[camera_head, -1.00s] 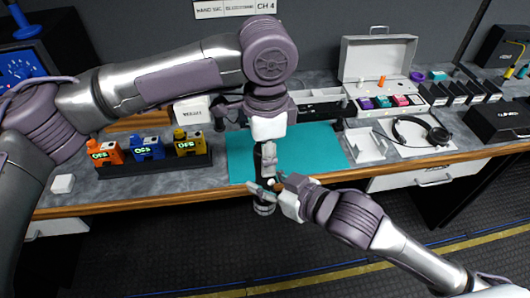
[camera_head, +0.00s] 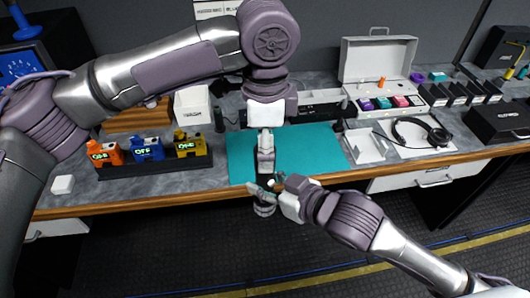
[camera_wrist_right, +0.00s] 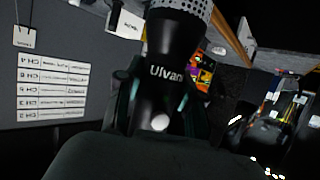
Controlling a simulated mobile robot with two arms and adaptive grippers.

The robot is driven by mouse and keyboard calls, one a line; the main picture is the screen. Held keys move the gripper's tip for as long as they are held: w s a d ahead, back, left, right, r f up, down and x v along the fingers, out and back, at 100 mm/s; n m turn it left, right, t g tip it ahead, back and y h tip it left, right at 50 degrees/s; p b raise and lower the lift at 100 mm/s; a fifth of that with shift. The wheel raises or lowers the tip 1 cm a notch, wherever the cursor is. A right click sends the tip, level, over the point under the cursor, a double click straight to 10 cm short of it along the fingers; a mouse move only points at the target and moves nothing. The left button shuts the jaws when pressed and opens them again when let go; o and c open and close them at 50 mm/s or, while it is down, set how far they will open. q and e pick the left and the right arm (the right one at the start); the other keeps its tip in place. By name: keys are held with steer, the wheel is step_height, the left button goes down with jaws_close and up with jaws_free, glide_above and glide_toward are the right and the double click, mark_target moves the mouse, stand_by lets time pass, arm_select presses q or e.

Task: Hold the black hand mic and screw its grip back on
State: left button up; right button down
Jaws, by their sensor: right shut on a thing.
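The black hand mic (camera_head: 264,209) hangs over the front edge of the counter, its silver mesh head pointing down. My right gripper (camera_head: 262,190) is shut on its body. In the right wrist view, the mic's black body (camera_wrist_right: 168,62), lettered "Ulvan", stands between the dark fingers, with the mesh head (camera_wrist_right: 182,10) at the top. My left gripper (camera_head: 265,165) points down just above the right one, in line with the mic. It hides the upper part of the mic, so the grip and any contact with it cannot be made out.
A teal mat (camera_head: 310,150) lies behind the grippers, mostly clear. A rack (camera_head: 150,168) with orange, blue and yellow packs stands at the left. An open grey case (camera_head: 380,60) and a headset (camera_head: 420,132) are at the right. The counter's wooden edge (camera_head: 140,200) runs close behind the mic.

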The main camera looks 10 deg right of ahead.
arm_select(q)
step_height(320, 180, up, 9)
steer(key=shift+r, duration=0.15)
arm_select(e)
steer(key=shift+r, duration=0.1)
stand_by(0.5)
